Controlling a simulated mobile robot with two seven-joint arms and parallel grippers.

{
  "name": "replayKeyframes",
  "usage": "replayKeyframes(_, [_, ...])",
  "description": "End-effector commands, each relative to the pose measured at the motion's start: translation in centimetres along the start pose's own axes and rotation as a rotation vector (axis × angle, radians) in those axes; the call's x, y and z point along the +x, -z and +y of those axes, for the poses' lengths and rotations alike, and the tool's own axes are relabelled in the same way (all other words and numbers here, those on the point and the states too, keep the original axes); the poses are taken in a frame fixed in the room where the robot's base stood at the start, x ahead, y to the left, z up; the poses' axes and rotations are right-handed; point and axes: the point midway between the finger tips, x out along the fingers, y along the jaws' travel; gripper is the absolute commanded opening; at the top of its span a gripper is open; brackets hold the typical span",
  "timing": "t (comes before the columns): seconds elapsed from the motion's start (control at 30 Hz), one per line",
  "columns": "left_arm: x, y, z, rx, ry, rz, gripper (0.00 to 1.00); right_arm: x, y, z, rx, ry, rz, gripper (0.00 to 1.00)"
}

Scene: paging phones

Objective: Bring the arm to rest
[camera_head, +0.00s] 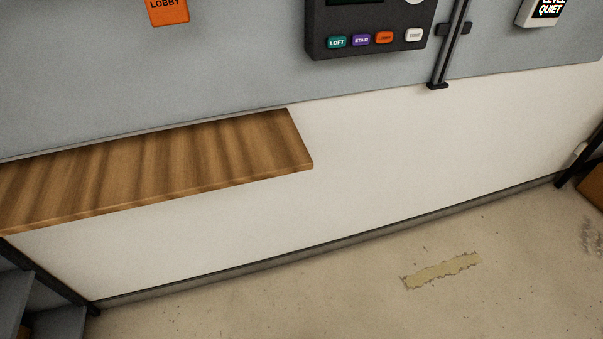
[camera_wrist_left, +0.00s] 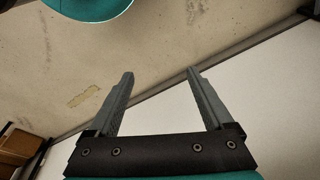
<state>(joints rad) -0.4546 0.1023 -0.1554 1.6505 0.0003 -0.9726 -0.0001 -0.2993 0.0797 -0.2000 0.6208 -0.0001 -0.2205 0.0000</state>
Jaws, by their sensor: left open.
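My left gripper (camera_wrist_left: 160,88) shows in the left wrist view with its two grey fingers apart. Nothing is between them. Beyond the fingers are the floor and the white lower wall. Neither of my grippers shows in the head view. A dark control panel (camera_head: 350,46) with several coloured buttons is on the wall at the top of the head view. Its upper part is cut off by the picture edge.
A wooden shelf (camera_head: 150,168) juts from the wall at the left. Grey steps or shelving (camera_head: 14,298) stand at the lower left. A dark vertical rail (camera_head: 451,45) runs beside the panel. The floor (camera_head: 350,300) is mostly clear, with a worn patch (camera_head: 441,270).

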Motion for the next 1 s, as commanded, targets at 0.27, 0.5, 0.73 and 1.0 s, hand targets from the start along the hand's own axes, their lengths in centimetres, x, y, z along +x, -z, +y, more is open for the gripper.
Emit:
replayKeyframes(0.27, [8.8,-7.3,0.5,0.011,-0.006,-0.056,0.85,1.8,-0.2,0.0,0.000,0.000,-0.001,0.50])
replayKeyframes(0.5, [13.5,-14.4,0.7,0.020,-0.010,-0.096,0.85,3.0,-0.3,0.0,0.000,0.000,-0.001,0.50])
replayKeyframes(0.73, [15.2,-19.1,0.7,0.027,-0.011,-0.117,0.85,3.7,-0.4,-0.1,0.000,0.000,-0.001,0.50])
replayKeyframes(1.0, [15.4,-20.1,0.7,0.029,-0.011,-0.121,0.85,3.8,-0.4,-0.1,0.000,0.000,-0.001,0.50])
